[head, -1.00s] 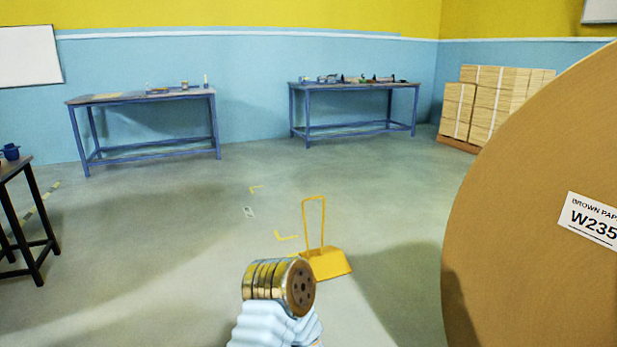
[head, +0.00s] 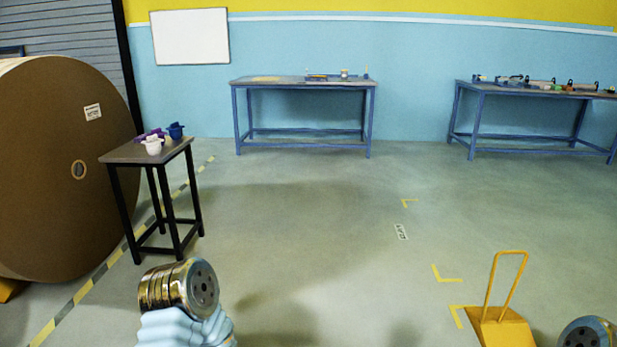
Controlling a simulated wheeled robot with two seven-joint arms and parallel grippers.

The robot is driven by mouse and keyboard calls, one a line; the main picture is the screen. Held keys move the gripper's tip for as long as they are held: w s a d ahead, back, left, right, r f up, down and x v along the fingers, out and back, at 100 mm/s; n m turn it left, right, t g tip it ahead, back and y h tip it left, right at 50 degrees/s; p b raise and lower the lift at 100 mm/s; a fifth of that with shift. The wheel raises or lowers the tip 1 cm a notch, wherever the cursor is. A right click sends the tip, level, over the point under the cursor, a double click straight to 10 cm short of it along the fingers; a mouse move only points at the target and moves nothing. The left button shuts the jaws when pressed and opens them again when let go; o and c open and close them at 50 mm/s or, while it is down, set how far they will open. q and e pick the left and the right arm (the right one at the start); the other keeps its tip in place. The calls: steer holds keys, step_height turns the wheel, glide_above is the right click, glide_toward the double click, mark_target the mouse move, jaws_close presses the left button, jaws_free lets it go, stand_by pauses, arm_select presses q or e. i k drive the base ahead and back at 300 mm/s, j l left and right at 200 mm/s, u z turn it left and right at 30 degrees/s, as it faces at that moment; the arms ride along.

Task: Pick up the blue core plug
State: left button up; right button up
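The blue core plug (head: 176,131) stands on the small dark-legged table (head: 120,155) at the left of the head view. It is near the back right corner of the tabletop. A white plug (head: 153,147) is in front of it and a purple one (head: 150,135) is to its left, close by. Parts of my arms show at the bottom of the view, but neither gripper's fingers are in sight. The table is well ahead of me and to the left.
A large brown paper roll (head: 50,190) stands left of the small table, by a striped floor line (head: 88,283). Two blue workbenches (head: 303,84) (head: 530,92) stand along the back wall. A yellow wedge with a handle (head: 503,328) is at the lower right. The middle floor is clear.

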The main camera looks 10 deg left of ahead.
mark_target(175, 132)
steer(key=i+j+u, duration=0.3)
steer(key=i, duration=0.15)
steer(key=i+j+u, duration=0.15)
steer(key=i+u, duration=0.15)
steer(key=i, duration=0.15)
steer(key=i+u, duration=0.3)
steer(key=i, duration=0.2)
